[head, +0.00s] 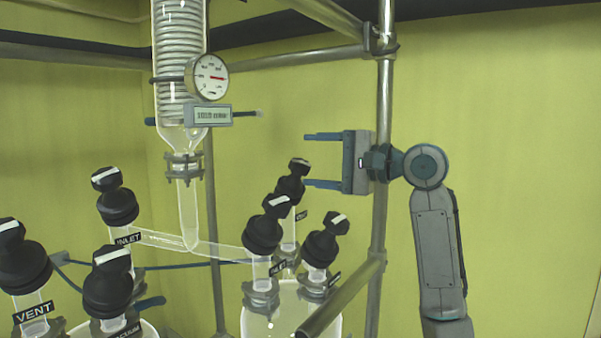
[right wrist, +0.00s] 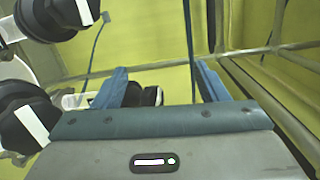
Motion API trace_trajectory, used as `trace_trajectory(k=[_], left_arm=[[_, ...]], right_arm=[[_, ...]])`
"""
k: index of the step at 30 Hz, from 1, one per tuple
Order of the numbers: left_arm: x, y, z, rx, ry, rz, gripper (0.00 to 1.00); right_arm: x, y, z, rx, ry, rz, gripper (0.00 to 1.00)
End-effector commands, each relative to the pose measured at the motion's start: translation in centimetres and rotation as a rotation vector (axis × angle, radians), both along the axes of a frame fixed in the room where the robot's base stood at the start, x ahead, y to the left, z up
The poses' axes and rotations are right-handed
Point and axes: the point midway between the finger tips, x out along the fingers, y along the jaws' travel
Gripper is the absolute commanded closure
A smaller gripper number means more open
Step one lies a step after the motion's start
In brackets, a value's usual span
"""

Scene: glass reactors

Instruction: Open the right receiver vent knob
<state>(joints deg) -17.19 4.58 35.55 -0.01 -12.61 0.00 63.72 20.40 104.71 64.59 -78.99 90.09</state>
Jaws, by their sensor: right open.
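The right receiver is the clear glass vessel (head: 258,322) at the lower middle of the head view. Several black knobs with white bars stand on its necks: a front one (head: 265,232) labelled INLET, a right one (head: 325,242), and a back one (head: 291,186) whose small label is hard to read. My right gripper (head: 308,160) is open, pointing left, its lower finger close to the back knob's top. In the right wrist view a black knob (right wrist: 151,96) shows between the open fingers (right wrist: 160,82), partly hidden by the gripper body. Contact cannot be told. My left gripper is not seen.
A metal post (head: 382,110) stands beside my right gripper, and a slanted rail (head: 345,295) runs low in front. A coiled glass condenser (head: 180,60) with a gauge (head: 207,77) hangs at upper left. More black knobs (head: 22,262) stand at lower left.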

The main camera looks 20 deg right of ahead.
Motion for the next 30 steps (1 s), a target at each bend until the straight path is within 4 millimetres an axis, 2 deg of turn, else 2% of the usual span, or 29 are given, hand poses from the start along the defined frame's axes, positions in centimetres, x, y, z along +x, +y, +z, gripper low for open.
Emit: trace_trajectory(k=[9,18,24,30], left_arm=[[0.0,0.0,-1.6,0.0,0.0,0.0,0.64],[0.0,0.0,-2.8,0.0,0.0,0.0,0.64],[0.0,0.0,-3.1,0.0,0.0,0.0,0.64],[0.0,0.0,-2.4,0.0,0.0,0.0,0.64]], right_arm=[[1.7,-3.0,-1.7,-0.561,-0.534,-0.054,0.33],[3.0,-5.7,-2.9,-1.094,-0.973,-0.088,0.33],[3.4,-6.6,-3.1,-1.291,-1.124,-0.095,0.33],[4.4,-6.2,-2.9,-1.329,-1.152,-0.094,0.33]])
